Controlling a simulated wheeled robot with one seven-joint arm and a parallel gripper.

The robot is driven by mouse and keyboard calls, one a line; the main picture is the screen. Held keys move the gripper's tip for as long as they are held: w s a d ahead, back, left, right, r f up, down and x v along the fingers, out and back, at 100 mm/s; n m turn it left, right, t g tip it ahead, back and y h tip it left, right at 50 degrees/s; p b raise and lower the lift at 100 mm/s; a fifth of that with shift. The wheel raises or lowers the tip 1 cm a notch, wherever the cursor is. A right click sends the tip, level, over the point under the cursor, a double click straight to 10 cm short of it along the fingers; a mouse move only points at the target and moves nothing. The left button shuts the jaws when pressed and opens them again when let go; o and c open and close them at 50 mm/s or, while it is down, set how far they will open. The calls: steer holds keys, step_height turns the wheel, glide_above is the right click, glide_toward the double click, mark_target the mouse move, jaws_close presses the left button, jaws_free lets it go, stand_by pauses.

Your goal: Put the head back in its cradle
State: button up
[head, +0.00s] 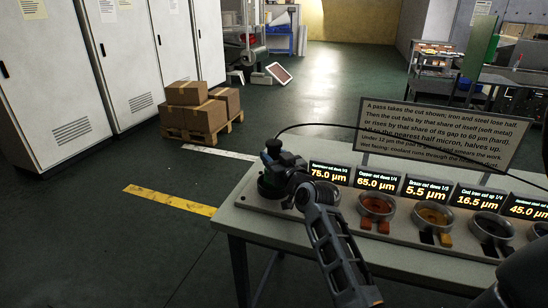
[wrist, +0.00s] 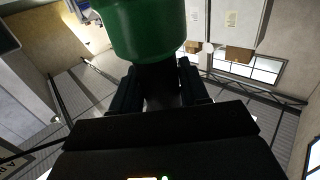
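The head shows in the wrist view as a green cylinder (wrist: 145,30) with a black neck (wrist: 160,85) between my fingers. My gripper (wrist: 160,95) appears closed around that neck. In the head view, my gripper (head: 287,168) is over the left end of the bench, with the dark green head (head: 269,186) beside it, low near the bench top. Whether the head touches the bench is unclear. I cannot make out the cradle; my gripper and arm cover part of that area.
The grey bench (head: 290,228) carries a row of round cups (head: 375,205) with lit micron displays (head: 376,180) behind. A text sign (head: 440,130) stands at the back. A black cable (head: 350,126) arcs over the bench.

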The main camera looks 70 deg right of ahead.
steer(key=o, duration=0.5)
steer(key=shift+r, duration=0.2)
steer(key=shift+s+a+f, duration=0.2)
steer(key=shift+s+a, duration=0.05)
steer(key=shift+s, duration=0.05)
steer(key=b+v, duration=0.2)
steer(key=v, duration=0.9)
steer(key=s+a+f+n+y, duration=0.1)
steer(key=s+a+f+y, duration=0.15)
steer(key=a, duration=0.85)
steer(key=s+a+f+n+y, duration=0.2)
steer(key=s+a+f, duration=0.15)
steer(key=a, duration=0.75)
steer(key=s+a+r+n+y, duration=0.1)
steer(key=s+a+y, duration=0.1)
steer(key=s+a, duration=0.2)
steer(key=s+a+r+n+y, duration=0.1)
steer(key=s+a+n+y, duration=0.1)
steer(key=s+a, duration=0.3)
steer(key=s+a+r+n+t+y, duration=0.1)
steer(key=s+a+n+y, duration=0.1)
steer(key=s+a+y, duration=0.1)
steer(key=shift+s+a+r, duration=0.25)
steer(key=shift+s+a, duration=0.45)
steer(key=shift+a, duration=0.15)
